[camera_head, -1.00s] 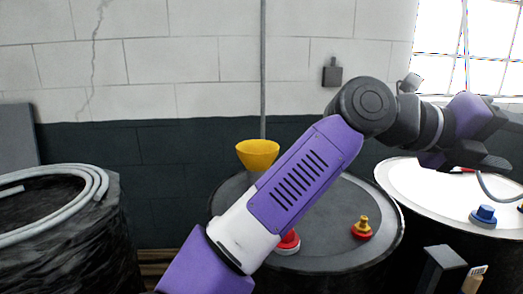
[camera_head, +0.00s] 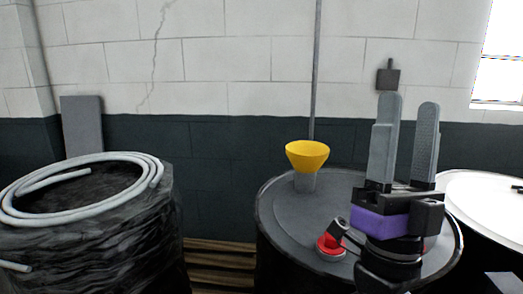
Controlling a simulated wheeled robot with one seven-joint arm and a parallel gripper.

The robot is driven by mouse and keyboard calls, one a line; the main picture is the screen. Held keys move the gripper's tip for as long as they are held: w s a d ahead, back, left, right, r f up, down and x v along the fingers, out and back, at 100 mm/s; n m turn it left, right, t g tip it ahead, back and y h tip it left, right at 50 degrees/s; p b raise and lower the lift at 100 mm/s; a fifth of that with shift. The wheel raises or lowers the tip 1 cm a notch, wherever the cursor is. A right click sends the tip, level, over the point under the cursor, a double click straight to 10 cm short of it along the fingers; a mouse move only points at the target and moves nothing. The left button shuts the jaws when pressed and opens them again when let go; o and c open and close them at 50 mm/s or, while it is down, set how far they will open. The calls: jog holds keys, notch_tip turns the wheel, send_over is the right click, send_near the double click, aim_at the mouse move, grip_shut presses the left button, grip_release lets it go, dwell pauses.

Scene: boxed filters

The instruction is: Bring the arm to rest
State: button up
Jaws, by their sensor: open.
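My gripper (camera_head: 408,108) points straight up in the head view, in front of the right part of the dark drum (camera_head: 285,215). Its two grey fingers stand apart with a clear gap and nothing between them. The purple and black wrist is below the fingers, and the rest of the arm drops out of view at the bottom. The gripper hides part of the drum's lid.
A yellow funnel (camera_head: 307,154) and a red cap (camera_head: 330,247) are on the drum's lid; the cap is close to my wrist. A white-topped drum (camera_head: 480,195) stands at right. A wrapped drum (camera_head: 100,240) with a coiled hose (camera_head: 75,161) stands at left. A wall is behind.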

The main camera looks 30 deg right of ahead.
jog(key=a+f+n+t+y, duration=0.1)
jog(key=a+f+n+y, duration=0.3)
jog(key=f+n+y, duration=0.65)
jog(key=a+f+n+y, duration=0.4)
jog(key=f+n+y, duration=0.4)
jog(key=f+y, duration=0.55)
jog(key=s+a+f+m+g, duration=0.1)
jog(key=s+a+f+g, duration=0.3)
jog(key=s+f, duration=1.4)
jog(key=f+g, duration=0.1)
jog(key=g, duration=0.3)
jog(key=shift+s+f+g+h, duration=0.3)
jog(key=shift+s+f+g, duration=0.05)
jog(key=shift+f+g, duration=0.05)
